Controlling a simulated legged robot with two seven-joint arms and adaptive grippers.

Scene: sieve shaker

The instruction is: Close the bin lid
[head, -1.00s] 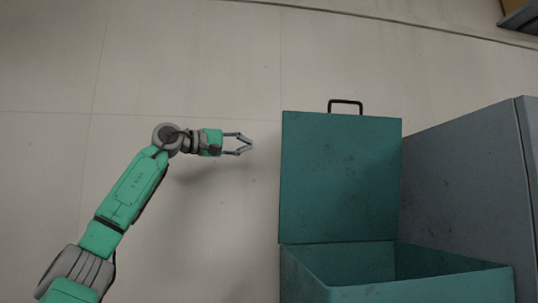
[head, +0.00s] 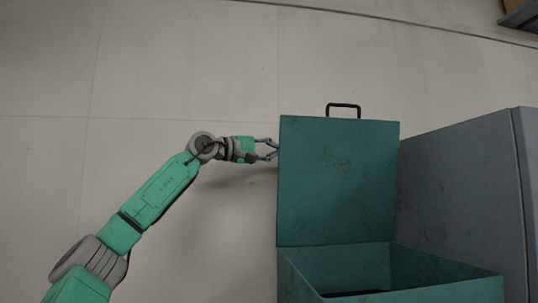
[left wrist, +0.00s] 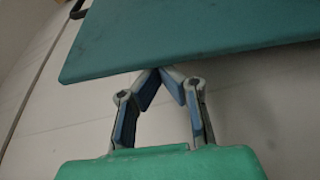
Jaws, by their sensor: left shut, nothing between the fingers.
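The teal bin (head: 400,268) stands at the lower right of the head view. Its lid (head: 338,185) is open and upright, with a black handle (head: 343,107) on its top edge. The lid also crosses the top of the left wrist view (left wrist: 190,30), with part of the handle (left wrist: 77,9) at the upper left. My left gripper (head: 276,149) is shut and empty at the lid's left edge. In the left wrist view its fingertips (left wrist: 160,72) meet at the lid's edge and are partly hidden by it; I cannot tell whether they touch. My right gripper is not in view.
A grey cabinet-like box (head: 460,200) stands close on the right of the bin and lid. The pale tiled floor (head: 130,60) is clear on the left and behind the lid. A dark object (head: 522,18) shows at the top right corner.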

